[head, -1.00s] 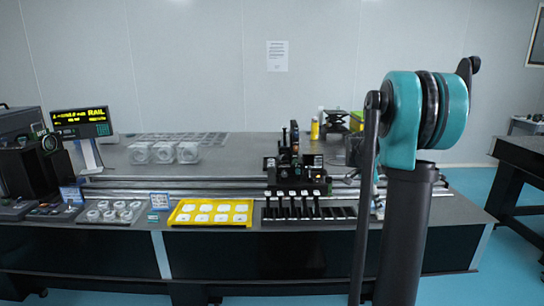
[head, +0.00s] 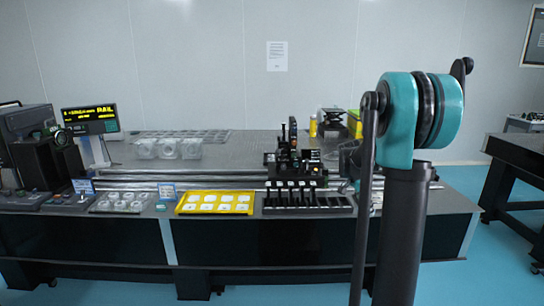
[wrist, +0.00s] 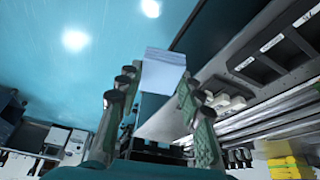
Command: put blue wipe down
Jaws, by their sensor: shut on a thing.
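A pale blue, folded wipe (wrist: 164,72) shows at the tips of my gripper (wrist: 155,88) in the wrist view. My gripper is shut on it, with one green-padded finger on each side. The wipe is held out over the blue floor and the edge of a table. In the head view neither the wipe nor my gripper shows; only part of my arm stands at the right.
The long optical table (head: 240,148) carries a yellow tray (head: 215,212) of white pieces, a dark slotted rack (head: 335,203), several clear blocks (head: 168,149) and a RAIL display (head: 90,117). A second dark table (head: 515,162) stands right. Blue floor (head: 455,285) is free.

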